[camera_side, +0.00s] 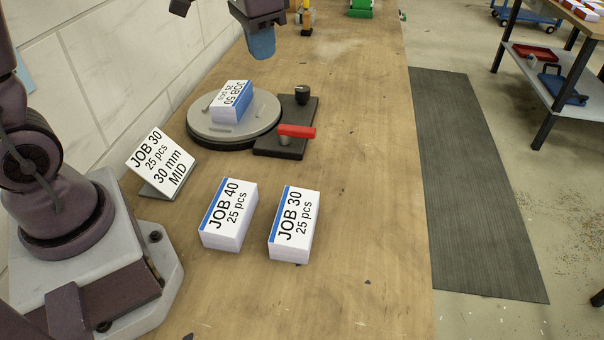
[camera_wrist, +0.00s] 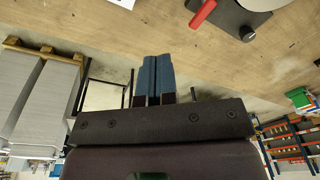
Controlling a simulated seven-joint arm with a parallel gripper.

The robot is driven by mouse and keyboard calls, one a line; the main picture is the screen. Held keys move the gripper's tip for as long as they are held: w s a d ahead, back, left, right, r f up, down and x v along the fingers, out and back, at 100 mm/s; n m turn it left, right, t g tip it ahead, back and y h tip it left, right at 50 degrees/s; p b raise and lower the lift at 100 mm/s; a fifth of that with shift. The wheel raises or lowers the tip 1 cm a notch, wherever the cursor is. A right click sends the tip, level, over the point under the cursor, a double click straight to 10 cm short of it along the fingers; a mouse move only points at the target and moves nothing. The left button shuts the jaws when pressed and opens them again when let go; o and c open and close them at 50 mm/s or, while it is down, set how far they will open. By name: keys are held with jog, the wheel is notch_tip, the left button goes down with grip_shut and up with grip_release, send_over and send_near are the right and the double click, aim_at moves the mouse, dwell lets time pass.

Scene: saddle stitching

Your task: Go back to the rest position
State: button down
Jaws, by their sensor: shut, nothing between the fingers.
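My gripper (camera_side: 262,43) hangs above the far part of the wooden bench, beyond the round turntable, with its blue fingers pointing down. In the wrist view its blue fingers (camera_wrist: 153,80) are together with nothing between them. A stack labelled JOB 50 (camera_side: 232,101) lies on the grey turntable (camera_side: 207,129). Stacks labelled JOB 40 (camera_side: 229,213) and JOB 30 (camera_side: 293,223) stand side by side on the bench nearer the camera. A tilted sign (camera_side: 160,162) reads JOB 30, 25 pcs, 30 mm, MID.
A red-handled clamp (camera_side: 297,131) and a black knob (camera_side: 302,94) sit on a dark plate beside the turntable. A white panelled wall (camera_side: 110,60) runs along the left. The bench's right side (camera_side: 370,180) is clear. Green and yellow items stand at its far end.

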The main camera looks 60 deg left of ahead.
jog(key=s+d+r+t, duration=0.1)
jog(key=s+r+t, duration=0.1)
jog(key=s, duration=0.5)
jog(key=s+d+r+n+t, duration=0.1)
jog(key=s+d+r+t, duration=0.1)
jog(key=s, duration=0.6)
jog(key=c, duration=1.8)
grip_release()
